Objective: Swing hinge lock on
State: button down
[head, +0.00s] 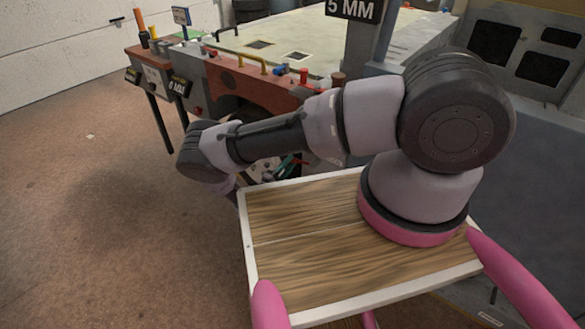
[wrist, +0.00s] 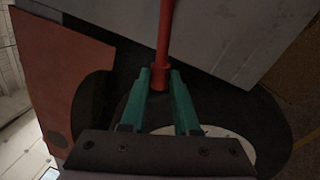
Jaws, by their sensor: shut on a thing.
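A red rod-like handle (wrist: 166,35) runs down from the top of the wrist view, and its lower end sits between the green fingers of my gripper (wrist: 160,80). My gripper is shut on this red handle. I cannot tell from the view whether it is the hinge lock, and its far end is out of frame. In the head view, my gripper (head: 287,166) shows small and partly hidden behind my arm, low beside the front of the frame bench (head: 325,42).
A "5 MM" sign (head: 352,8) stands behind my arm. A grey panel (wrist: 235,35) lies close to the fingers. The floor (head: 90,220) at left is mostly clear.

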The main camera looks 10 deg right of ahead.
jog(key=shift+w+a+r+m, duration=0.1)
jog(key=shift+r+m, duration=0.4)
jog(key=shift+m, duration=0.2)
jog(key=shift+g, duration=0.3)
jog(key=c, duration=0.6)
grip_release()
jog(key=shift+r, duration=0.1)
jog(key=shift+c, duration=0.2)
